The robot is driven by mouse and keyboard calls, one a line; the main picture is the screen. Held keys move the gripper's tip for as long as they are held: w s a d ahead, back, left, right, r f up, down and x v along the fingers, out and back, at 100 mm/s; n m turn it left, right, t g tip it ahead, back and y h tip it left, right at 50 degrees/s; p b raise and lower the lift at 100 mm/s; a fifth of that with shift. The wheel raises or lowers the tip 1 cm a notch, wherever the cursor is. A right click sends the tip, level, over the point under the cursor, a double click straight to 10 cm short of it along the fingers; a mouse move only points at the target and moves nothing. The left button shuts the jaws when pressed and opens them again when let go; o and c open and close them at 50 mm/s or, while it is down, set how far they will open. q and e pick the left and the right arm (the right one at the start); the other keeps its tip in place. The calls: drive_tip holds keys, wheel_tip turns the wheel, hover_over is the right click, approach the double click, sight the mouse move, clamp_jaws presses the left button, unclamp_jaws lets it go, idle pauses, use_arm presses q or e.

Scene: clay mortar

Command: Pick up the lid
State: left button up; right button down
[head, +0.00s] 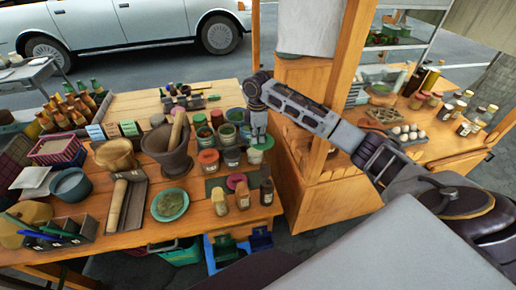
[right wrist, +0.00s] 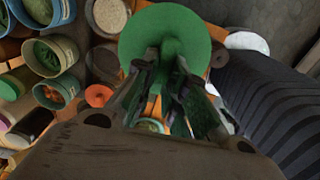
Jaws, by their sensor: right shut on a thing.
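The lid is a round green disc (right wrist: 165,32) in the right wrist view, just beyond my fingertips. In the head view its green edge (head: 265,143) shows below my right gripper (head: 258,136), at the right side of the wooden table. My right gripper, also in the right wrist view (right wrist: 163,62), is shut on the lid's green middle part. The fingers hide part of the lid. I cannot tell how far it is above the tabletop. My left gripper is not in view.
Jars and bowls stand close left of the gripper, with a dark mortar (head: 168,146) farther left. A green plate (head: 170,204) and small bottles (head: 243,195) are nearer. A wooden post (head: 350,60) and second counter (head: 440,130) stand to the right.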

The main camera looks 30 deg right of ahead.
drive_tip(key=shift+r, duration=1.35)
drive_tip(key=shift+s, duration=0.1)
